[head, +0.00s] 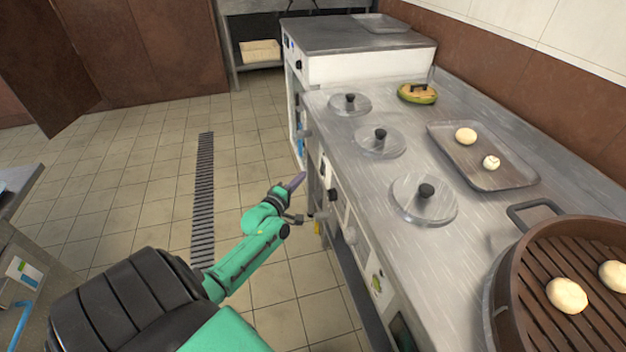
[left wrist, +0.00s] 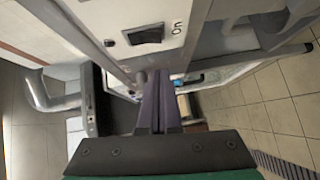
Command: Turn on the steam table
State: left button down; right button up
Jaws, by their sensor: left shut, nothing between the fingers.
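The steam table (head: 340,142) is a long steel counter on the right in the head view, with several round black-knobbed lids set in its top. Its front panel carries a black knob (head: 333,194). My left gripper (head: 297,181) is in front of that panel, over the aisle. In the left wrist view its two dark fingers (left wrist: 158,100) are together and hold nothing. Beyond them a black rectangular switch (left wrist: 145,35) sits on a light panel beside dark lettering that seems to read "on". The fingertips look apart from the switch. My right gripper is in neither view.
Another steel-topped unit (head: 350,65) stands beyond. The tiled aisle with a floor drain (head: 203,190) is clear. Rails project from the front.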

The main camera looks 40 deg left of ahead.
aim_at(322, 168)
pick_arm(q)
jog(key=shift+w+d+f, duration=0.1)
jog(key=shift+w+d, duration=0.25)
jog(key=shift+w, duration=0.3)
jog(key=shift+w+d+f, duration=0.1)
jog(key=shift+w+d, duration=0.3)
jog(key=shift+w, duration=0.2)
jog(key=shift+w+d+f, duration=0.1)
jog(key=shift+w+d, duration=0.25)
jog(key=shift+w, duration=0.3)
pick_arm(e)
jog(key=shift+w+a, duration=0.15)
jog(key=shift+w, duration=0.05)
pick_arm(q)
jog(key=shift+w+d+f+b, duration=0.15)
jog(key=shift+w+b, duration=0.1)
jog(key=shift+b, duration=0.4)
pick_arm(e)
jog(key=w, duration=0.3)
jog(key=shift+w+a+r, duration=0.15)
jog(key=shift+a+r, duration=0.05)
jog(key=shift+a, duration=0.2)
